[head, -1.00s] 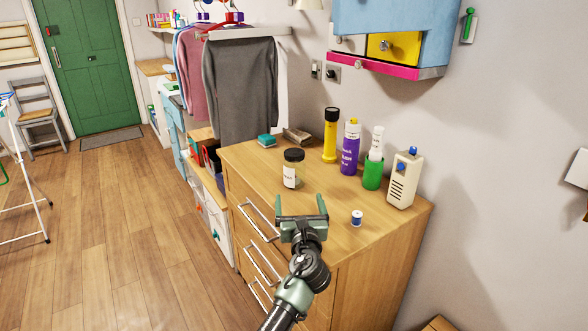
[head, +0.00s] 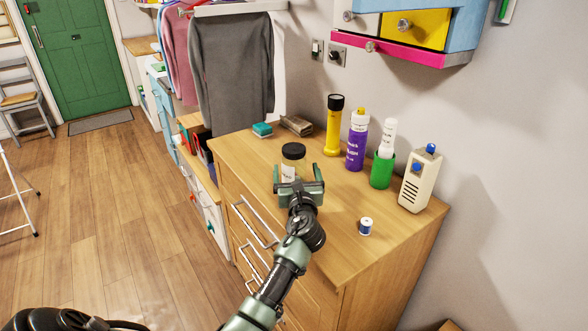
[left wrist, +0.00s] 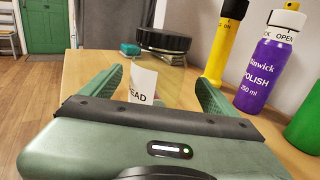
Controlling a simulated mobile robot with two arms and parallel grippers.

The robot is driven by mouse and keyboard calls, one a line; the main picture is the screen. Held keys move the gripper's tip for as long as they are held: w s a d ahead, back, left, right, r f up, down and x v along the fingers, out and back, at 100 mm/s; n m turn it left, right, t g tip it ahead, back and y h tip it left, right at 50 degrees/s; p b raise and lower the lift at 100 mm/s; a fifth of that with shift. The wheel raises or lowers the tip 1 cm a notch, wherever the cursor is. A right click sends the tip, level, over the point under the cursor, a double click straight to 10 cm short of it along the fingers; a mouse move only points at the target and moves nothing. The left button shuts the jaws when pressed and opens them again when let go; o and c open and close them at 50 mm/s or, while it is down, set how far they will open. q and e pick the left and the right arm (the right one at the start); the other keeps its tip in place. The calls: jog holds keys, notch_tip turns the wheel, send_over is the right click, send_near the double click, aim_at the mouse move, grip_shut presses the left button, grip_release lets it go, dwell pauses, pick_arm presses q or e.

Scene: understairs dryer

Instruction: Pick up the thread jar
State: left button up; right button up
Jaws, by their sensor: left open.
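The thread jar (head: 293,152) is a clear glass jar with a black lid and a white label, upright on the wooden chest of drawers (head: 345,208). My left gripper (head: 298,173) is open at the near side of the jar, one finger to each side of it in the picture. In the left wrist view the jar's black lid (left wrist: 163,42) rises beyond the open fingers, and part of its label (left wrist: 142,84) shows between them. I cannot tell how deep the jar sits between the fingers. My right gripper is not in view.
A yellow torch (head: 333,128), a purple polish bottle (head: 356,140), a green container (head: 382,170) and a cream device (head: 419,180) stand right of the jar. A small spool (head: 365,226) stands nearer. A teal block (head: 262,130) lies behind. The front right top is mostly clear.

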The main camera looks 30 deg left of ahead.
pick_arm(q)
jog(key=x, duration=0.3)
jog(key=shift+w+a, duration=0.15)
jog(key=shift+a, duration=0.3)
jog(key=c, duration=1.5)
jog(key=shift+r, duration=0.1)
jog(key=shift+c, duration=1)
jog(key=shift+r, duration=0.15)
